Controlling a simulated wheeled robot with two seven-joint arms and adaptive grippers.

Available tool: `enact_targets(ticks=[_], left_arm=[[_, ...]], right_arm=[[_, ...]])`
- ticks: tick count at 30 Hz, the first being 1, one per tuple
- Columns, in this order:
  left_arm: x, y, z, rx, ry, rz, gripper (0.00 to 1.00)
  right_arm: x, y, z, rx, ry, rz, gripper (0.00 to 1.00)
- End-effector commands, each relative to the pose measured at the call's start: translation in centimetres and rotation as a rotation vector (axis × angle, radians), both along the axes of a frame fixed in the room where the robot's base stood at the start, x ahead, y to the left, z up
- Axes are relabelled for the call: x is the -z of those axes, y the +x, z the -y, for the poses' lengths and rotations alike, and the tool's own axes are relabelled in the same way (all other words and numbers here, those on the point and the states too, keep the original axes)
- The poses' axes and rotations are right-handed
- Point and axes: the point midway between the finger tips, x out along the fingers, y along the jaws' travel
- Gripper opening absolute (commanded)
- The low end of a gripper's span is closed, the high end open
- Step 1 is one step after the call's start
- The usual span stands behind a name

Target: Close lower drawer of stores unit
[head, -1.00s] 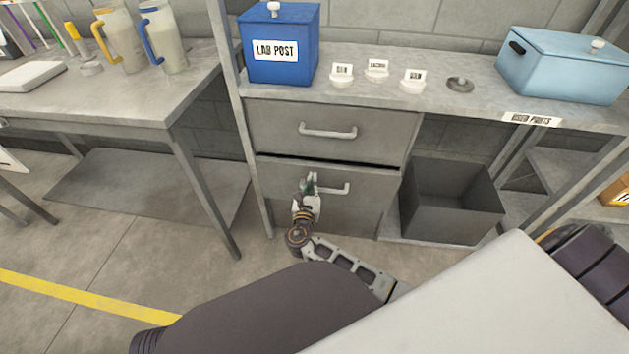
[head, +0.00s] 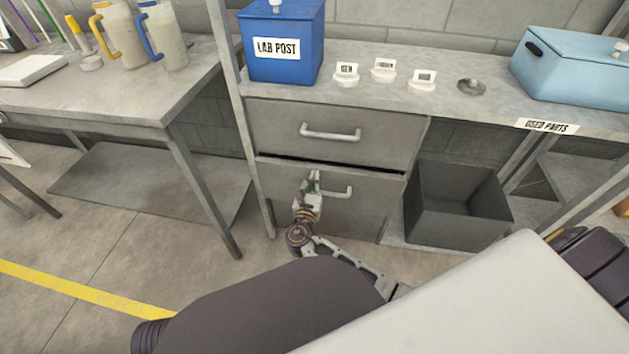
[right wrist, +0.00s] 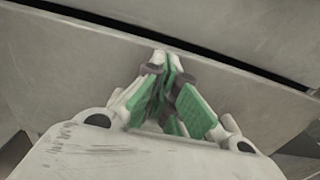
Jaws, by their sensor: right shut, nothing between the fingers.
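The grey stores unit has an upper drawer (head: 300,120) and a lower drawer (head: 365,212), each with a bar handle. The lower drawer stands slightly out, with a thin dark gap along its top edge; the gap also shows in the right wrist view above the drawer front (right wrist: 75,60). My right gripper (head: 311,178) is at the lower drawer's front, by the left end of its handle (head: 335,192). Its green-padded fingers (right wrist: 165,75) are shut with nothing between them, tips at or very near the drawer face; contact is unclear. My left gripper is out of view.
A blue LAB POST box (head: 284,45), several small labelled white holders (head: 384,70), a metal dish (head: 471,87) and a light blue lidded box (head: 575,65) stand on the unit's top. An open dark bin (head: 455,215) sits right of the drawers. A table (head: 140,95) stands to the left.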

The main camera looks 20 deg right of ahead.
Motion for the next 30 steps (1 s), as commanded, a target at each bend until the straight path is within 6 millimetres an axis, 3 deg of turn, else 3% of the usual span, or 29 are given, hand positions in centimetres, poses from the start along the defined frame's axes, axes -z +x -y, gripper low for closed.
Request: enact_targets(ticks=[13, 30], left_arm=[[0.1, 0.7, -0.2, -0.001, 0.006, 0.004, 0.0], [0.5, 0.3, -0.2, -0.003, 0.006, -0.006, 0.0]], right_arm=[[-0.1, 3.5, 2.4, 0.001, 0.0, 0.002, 0.0], [-0.3, 3.9, 2.9, 0.003, -0.001, 0.005, 0.0]])
